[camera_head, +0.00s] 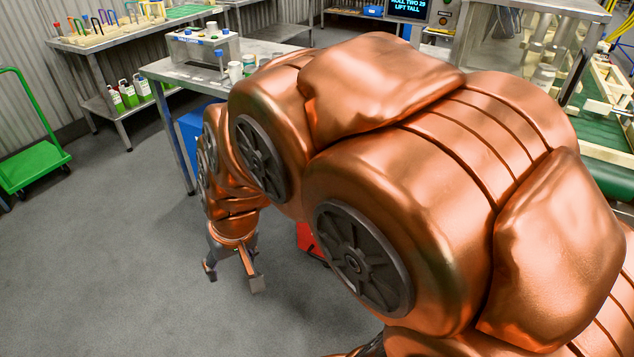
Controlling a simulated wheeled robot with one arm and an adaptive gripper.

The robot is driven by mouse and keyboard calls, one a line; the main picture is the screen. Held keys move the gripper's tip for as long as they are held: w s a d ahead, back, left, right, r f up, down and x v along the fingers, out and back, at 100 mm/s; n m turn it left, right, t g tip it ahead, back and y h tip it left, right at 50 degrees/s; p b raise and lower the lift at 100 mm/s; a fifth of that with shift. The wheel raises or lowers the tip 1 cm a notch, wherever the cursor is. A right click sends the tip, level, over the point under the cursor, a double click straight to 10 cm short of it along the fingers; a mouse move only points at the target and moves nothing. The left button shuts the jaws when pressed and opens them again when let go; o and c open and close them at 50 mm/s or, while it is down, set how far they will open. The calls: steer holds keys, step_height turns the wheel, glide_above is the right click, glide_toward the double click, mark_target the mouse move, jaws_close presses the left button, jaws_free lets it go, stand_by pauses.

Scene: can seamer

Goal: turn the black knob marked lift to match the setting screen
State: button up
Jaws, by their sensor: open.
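The setting screen (408,8) is at the top edge, right of centre, cut off by the frame. Its last line reads LIFT TALL; the line above is partly cut and seems to end in TWO 29. The black knob marked lift cannot be made out. A small dark panel (446,16) right of the screen is too small to read. My gripper (234,277) hangs low at left of centre, pointing down over the grey floor. Its fingers are apart with nothing between them. It is well away from the screen. My copper arm hides much of the middle and right.
A metal table (158,68) with a grey box (203,48) and small cans stands behind my arm. A shelf bench (95,42) is at upper left, a green cart (32,165) at far left. A clear-walled machine (530,30) is at upper right. The left floor is free.

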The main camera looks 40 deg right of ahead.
steer(key=w+d+f+m+t+h+b, duration=0.3)
steer(key=w+d+f+b, duration=0.4)
steer(key=w, duration=0.4)
steer(key=w+d+f+m+t+h+b, duration=0.25)
steer(key=w+d+f+b, duration=0.2)
steer(key=w+d, duration=0.5)
steer(key=d+f+m+h+b, duration=0.2)
steer(key=d+h+b, duration=0.4)
steer(key=d, duration=0.7)
steer(key=w+d+f+m+g+h+b, duration=0.1)
steer(key=d+h+b, duration=0.5)
steer(key=d, duration=0.8)
steer(key=shift+d+f+m+b, duration=0.2)
steer(key=shift+f+m+b, duration=0.4)
steer(key=shift+m, duration=0.55)
steer(key=shift+g, duration=0.25)
jaws_close()
